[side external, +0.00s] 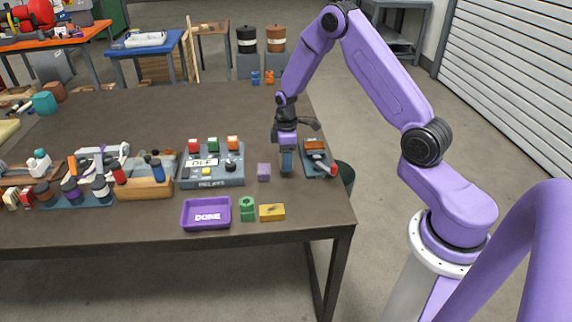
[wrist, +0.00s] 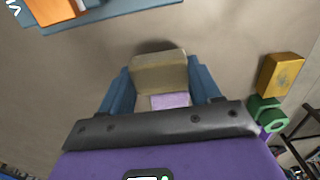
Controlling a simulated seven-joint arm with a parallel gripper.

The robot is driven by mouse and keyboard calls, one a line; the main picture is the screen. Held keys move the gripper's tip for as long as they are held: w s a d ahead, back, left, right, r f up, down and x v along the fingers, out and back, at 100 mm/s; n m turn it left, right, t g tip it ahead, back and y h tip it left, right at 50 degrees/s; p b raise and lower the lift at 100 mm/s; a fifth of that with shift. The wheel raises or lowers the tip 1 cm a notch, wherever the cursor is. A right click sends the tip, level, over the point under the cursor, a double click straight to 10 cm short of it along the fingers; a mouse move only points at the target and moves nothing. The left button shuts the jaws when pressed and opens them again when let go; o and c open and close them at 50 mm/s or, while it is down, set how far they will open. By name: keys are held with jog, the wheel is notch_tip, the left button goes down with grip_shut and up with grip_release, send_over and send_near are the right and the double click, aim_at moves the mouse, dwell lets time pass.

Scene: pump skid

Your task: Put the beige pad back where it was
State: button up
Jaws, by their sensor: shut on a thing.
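The beige pad (wrist: 160,72) is held between the two blue fingers of my gripper (wrist: 163,85) in the wrist view. A small lilac patch (wrist: 169,100) shows just below it between the fingers; I cannot tell whether it is part of what I hold. In the side external view my gripper (side external: 287,163) points down, low over the right part of the table, between a small lilac block (side external: 264,172) and a grey-blue board (side external: 309,146) with an orange block. There the pad is hidden by the fingers. Whether it touches the table is unclear.
A relay panel (side external: 212,179) with coloured blocks stands left of my gripper. A purple tray (side external: 206,213), a green part (side external: 248,208) and a yellow block (side external: 271,212) lie near the front edge. A dark bin (side external: 346,176) stands beyond the right edge.

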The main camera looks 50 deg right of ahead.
jog(key=shift+f, duration=1.5)
jog(key=shift+f, duration=0.15)
jog(key=o, duration=0.9)
jog(key=shift+o, duration=0.2)
